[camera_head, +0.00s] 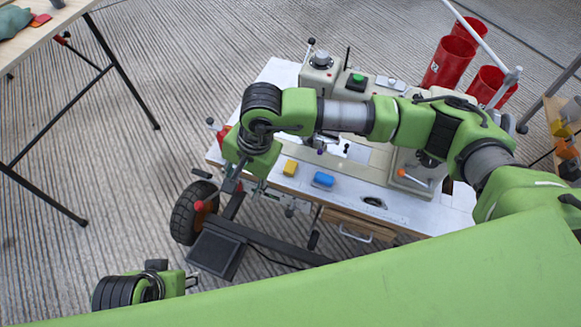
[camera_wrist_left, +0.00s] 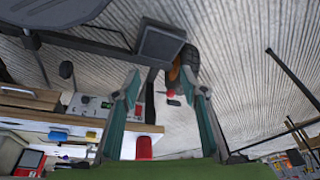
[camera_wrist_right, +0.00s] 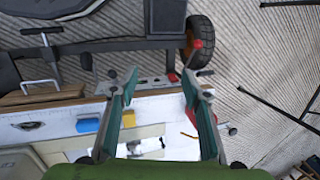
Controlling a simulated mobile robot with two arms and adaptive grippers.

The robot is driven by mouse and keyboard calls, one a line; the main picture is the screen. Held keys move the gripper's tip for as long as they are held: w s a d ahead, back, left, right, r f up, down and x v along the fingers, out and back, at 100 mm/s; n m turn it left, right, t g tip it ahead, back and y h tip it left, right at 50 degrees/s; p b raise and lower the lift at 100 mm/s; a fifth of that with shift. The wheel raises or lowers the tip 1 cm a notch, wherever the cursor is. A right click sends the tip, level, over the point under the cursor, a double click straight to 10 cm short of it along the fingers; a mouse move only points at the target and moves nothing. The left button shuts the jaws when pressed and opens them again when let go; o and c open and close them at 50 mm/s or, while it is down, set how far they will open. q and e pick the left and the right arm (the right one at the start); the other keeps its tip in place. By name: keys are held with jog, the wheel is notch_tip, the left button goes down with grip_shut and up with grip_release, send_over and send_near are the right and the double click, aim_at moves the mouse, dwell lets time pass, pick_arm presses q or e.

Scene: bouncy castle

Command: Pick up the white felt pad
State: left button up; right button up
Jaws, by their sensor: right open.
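I cannot pick out the white felt pad for certain; the sewing table (camera_head: 405,208) has a white top, and my right arm covers part of it. My right gripper (camera_wrist_right: 158,90) is open and empty, pointing down by the table's left front edge in the head view (camera_head: 234,184). In the right wrist view the white tabletop edge (camera_wrist_right: 168,107) lies beyond and between its fingers. My left gripper (camera_wrist_left: 160,85) is open and empty in its wrist view; only part of its arm end shows low left in the head view.
A yellow block (camera_head: 290,168) and a blue block (camera_head: 323,180) lie on the tabletop in front of a sewing machine (camera_head: 320,75). Red cups (camera_head: 448,62) stand behind. A wheel (camera_head: 190,215) is at lower left. A wooden table (camera_head: 45,28) stands far left, with open floor between.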

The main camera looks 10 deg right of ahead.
jog(key=w+d+t+h, duration=0.2)
jog(key=w+d+h, duration=0.4)
jog(key=d, duration=0.5)
jog(key=y+b, duration=0.1)
jog(key=b, duration=0.1)
send_over(290, 166)
jog(key=s+a, duration=0.1)
jog(key=s, duration=0.1)
jog(key=shift+n, duration=0.4)
notch_tip(290, 166, down, 7)
jog(key=shift+r, duration=0.15)
jog(key=shift+w+f, duration=0.15)
jog(key=shift+f, duration=0.3)
jog(key=x, duration=0.4)
jog(key=shift+w+d+f+b, duration=0.1)
jog(key=shift+w+f+b, duration=0.1)
jog(key=shift+b, duration=0.2)
jog(key=shift+f, duration=0.1)
pick_arm(q)
jog(key=shift+w+d+t, duration=0.15)
jog(key=shift+w+t, duration=0.35)
jog(key=shift+w, duration=0.05)
pick_arm(e)
jog(key=c, duration=1)
